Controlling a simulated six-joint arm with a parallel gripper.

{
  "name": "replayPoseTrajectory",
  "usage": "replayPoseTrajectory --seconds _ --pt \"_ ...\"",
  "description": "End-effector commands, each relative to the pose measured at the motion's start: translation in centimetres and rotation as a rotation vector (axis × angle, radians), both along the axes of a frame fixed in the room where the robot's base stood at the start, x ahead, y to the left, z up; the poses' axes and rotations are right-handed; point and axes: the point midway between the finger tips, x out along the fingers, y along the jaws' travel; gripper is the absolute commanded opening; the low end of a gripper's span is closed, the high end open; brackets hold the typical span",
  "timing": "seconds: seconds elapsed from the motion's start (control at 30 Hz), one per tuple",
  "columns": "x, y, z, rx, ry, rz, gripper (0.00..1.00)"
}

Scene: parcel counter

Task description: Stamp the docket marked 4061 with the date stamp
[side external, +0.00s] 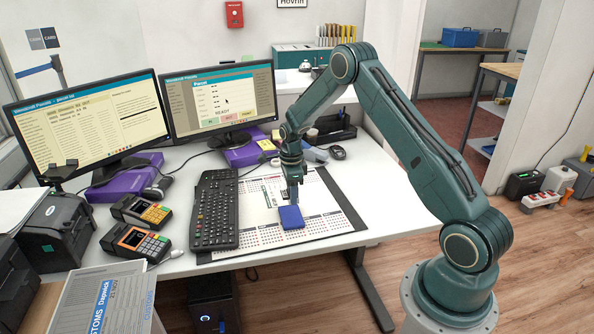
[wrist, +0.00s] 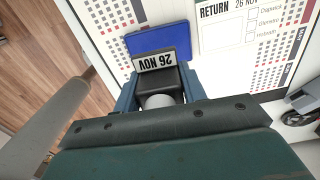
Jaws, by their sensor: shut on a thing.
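My gripper (side external: 293,186) is shut on the date stamp (wrist: 160,64), a dark block with a pale label reading 26 NOV. In the side external view the stamp is too small to make out clearly. The blue ink pad (side external: 291,217) lies on the desk mat just in front of the gripper. In the wrist view the pad (wrist: 158,38) is right beside the stamp, partly covered by it; whether they touch I cannot tell. A white printed docket (wrist: 225,30) headed RETURN 26 NOV, with tick boxes, lies right of the pad. I cannot read the number 4061.
The desk mat (side external: 327,222) carries a printed calendar. A black keyboard (side external: 214,210) lies left of it, with two card terminals (side external: 141,211) further left. Two monitors (side external: 222,97) stand behind. The mat's front right is clear.

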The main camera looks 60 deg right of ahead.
Motion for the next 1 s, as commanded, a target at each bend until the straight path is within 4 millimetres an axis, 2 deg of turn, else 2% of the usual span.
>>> replayPoseTrajectory --seconds 0.67,1.0 --pt "0.2 -0.1 0.0 0.000 -0.001 0.001 0.00" --pt "2.2 -1.9 -0.3 -0.001 -0.002 0.009 0.00"
